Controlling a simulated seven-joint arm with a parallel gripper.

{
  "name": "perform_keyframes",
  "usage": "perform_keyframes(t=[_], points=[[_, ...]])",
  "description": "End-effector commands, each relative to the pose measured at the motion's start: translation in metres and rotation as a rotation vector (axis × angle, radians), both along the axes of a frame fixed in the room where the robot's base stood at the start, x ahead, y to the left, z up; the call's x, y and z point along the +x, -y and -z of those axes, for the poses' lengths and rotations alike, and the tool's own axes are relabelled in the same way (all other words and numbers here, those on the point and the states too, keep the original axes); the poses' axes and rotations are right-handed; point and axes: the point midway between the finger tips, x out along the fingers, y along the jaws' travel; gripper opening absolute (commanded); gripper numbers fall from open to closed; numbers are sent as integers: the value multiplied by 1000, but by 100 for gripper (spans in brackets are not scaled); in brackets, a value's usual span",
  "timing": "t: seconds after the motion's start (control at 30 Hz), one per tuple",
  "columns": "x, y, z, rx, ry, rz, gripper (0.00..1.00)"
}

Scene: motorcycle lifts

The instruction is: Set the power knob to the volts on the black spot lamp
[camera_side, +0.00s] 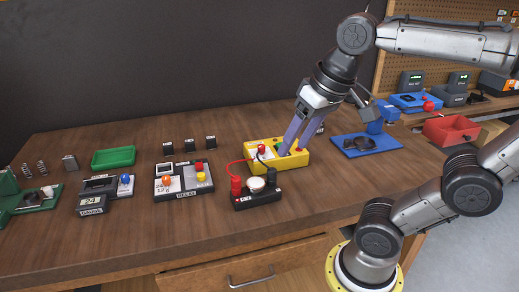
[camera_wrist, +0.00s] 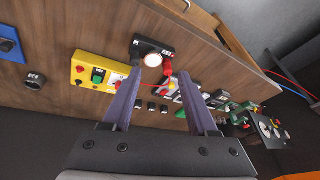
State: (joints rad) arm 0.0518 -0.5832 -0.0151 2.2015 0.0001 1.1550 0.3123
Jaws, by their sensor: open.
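A yellow power box (camera_side: 262,143) stands mid-bench, with a green part (camera_wrist: 97,75) on its top face; I cannot tell how its knob is set. A black lamp base (camera_side: 258,200) with a white dome (camera_side: 257,184) stands in front of it, joined to it by a red wire. The base also shows in the wrist view (camera_wrist: 148,47), with a small white label I cannot read. My gripper (camera_side: 292,151) is open, its purple fingers pointing down at the box's right part in the side view and partly hiding it. In the wrist view the fingers (camera_wrist: 161,70) are apart and empty.
Several small black labelled blocks (camera_side: 190,145) stand behind. The front bench strip is clear.

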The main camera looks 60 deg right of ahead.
Motion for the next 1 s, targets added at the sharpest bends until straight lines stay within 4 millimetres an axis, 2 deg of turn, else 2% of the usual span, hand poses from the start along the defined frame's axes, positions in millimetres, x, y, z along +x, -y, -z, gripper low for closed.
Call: perform_keyframes(t=[0.1,0.3,0.47,0.6,0.7,0.8,1.0], points=[[32,15,-24,37,-64,147,59],[88,55,-45,88,-173,386,59],[130,97,-41,119,-252,542,59],[155,132,-25,134,-303,618,59],[162,149,-11,142,-333,650,59],[162,158,1,148,-361,669,59],[160,160,17,151,-365,677,59]])
